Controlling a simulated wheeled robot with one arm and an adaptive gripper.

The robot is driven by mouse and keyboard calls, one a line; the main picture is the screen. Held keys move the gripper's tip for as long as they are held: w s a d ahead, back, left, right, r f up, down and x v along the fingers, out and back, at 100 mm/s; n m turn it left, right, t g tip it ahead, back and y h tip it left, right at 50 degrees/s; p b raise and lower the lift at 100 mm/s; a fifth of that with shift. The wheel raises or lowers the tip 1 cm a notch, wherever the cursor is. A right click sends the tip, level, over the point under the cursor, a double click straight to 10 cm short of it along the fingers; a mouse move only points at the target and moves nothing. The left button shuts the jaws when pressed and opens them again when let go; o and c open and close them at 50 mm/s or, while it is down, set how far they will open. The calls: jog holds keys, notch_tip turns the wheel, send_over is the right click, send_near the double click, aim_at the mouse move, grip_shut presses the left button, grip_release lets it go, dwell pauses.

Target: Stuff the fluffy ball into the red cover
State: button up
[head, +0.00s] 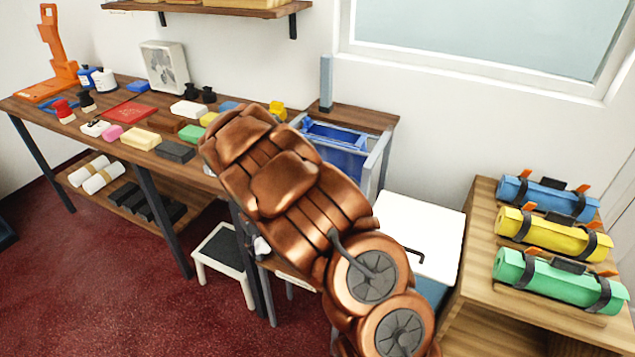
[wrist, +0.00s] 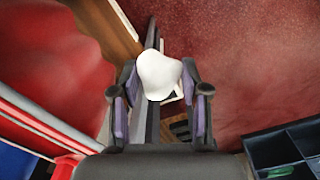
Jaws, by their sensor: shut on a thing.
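My gripper (wrist: 160,85) is shut on the white fluffy ball (wrist: 158,74), which sits between the two fingers and bulges past their tips in the wrist view. A large, smooth red shape with soft folds (wrist: 50,55), which looks like the red cover, fills the upper left of the wrist view, left of the ball and apart from it. Its opening cannot be made out. In the head view my copper arm hides my gripper and the red cover; a small pale patch (head: 262,246) at the arm's left edge may be the ball.
A grey frame holding a blue cover (head: 335,142) stands behind my arm. The counter (head: 20,104) at left carries several swatches and blocks. A white stool (head: 222,258) stands below. A wooden stand (head: 482,205) with rolls is at right. A dark divided tray (wrist: 262,150) shows lower right.

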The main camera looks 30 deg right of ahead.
jog(key=d+r+n+b, duration=0.1)
jog(key=d+r+b, duration=0.1)
jog(key=d+r, duration=0.65)
jog(key=d+r+n+b, duration=0.1)
jog(key=d+r+b, duration=0.3)
jog(key=d, duration=0.8)
jog(key=shift+a+f, duration=0.15)
jog(key=shift+f, duration=2.35)
jog(key=shift+f+b, duration=0.2)
jog(key=shift+b, duration=0.2)
jog(key=o, duration=0.8)
jog(key=o, duration=0.5)
jog(key=shift+c, duration=0.2)
